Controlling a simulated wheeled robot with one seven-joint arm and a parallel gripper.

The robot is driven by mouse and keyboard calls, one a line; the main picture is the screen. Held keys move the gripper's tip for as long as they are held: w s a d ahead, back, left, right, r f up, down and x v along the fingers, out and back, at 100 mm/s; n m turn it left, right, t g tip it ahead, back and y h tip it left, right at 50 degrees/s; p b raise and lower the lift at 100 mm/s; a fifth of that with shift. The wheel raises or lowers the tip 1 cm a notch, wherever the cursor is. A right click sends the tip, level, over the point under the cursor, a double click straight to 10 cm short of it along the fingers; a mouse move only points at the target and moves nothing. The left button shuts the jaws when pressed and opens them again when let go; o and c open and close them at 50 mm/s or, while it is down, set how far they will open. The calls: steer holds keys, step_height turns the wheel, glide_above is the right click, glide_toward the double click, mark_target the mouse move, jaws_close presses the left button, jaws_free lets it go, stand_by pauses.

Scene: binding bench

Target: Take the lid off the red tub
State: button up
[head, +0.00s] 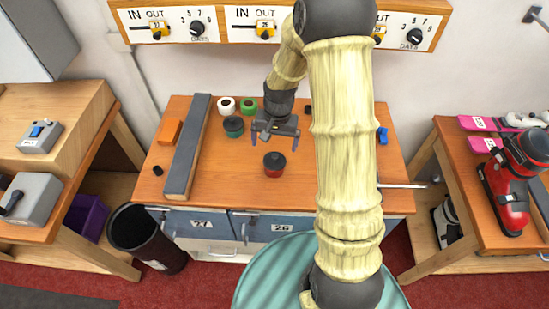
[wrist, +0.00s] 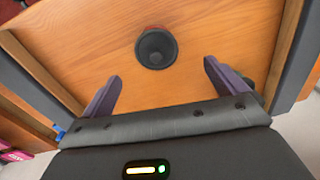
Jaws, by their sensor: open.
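The red tub (head: 273,170) stands upright on the wooden bench, with its dark lid (head: 274,160) on top. In the wrist view the round dark lid (wrist: 156,47) hides most of the tub, and a thin red edge (wrist: 175,41) shows at its side. My gripper (head: 270,140) is open and empty, above the bench and a little behind the tub in the head view. In the wrist view my two purple-grey fingers (wrist: 160,85) are spread apart, and the lid lies beyond their tips, not between them.
A green tub with a dark lid (head: 234,126) stands left of my gripper. White (head: 226,105) and green (head: 249,105) rolls lie behind it. A long grey bar (head: 186,148) and an orange block (head: 169,132) lie at the left. The bench front (head: 240,195) around the red tub is clear.

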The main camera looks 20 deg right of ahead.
mark_target(275, 157)
step_height(275, 157, down, 2)
steer(key=shift+w+f, duration=0.1)
steer(key=shift+f, duration=0.15)
steer(key=shift+f+p, duration=0.3)
steer(key=shift+p, duration=0.05)
steer(key=shift+s+f+p, duration=0.15)
steer(key=shift+f+p, duration=0.2)
steer(key=shift+f, duration=0.8)
steer(key=shift+s+f+p, duration=0.1)
steer(key=shift+f+p, duration=0.25)
steer(key=shift+f, duration=0.8)
steer(key=shift+c, duration=0.5)
steer(key=c, duration=1)
